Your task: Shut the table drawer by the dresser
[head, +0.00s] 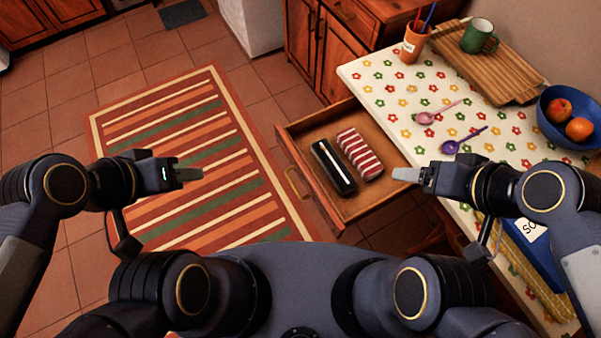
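The table drawer (290,152) stands pulled out from the left side of the table (385,80), near the dresser (325,45). Its handle (297,184) is on the front panel, facing left. Inside lie a dark case (333,167) and a red-and-white striped case (360,155). My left gripper (190,174) is over the striped rug, left of the drawer front and apart from it. My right gripper (405,174) appears by the drawer's right end, near the table edge; contact cannot be told.
On the flowered tabletop are an orange cup (415,42), a wooden board (487,62) with a green mug (479,36), a pink spoon (438,113), a purple spoon (463,140) and a blue fruit bowl (560,140). The rug (190,150) is clear floor space.

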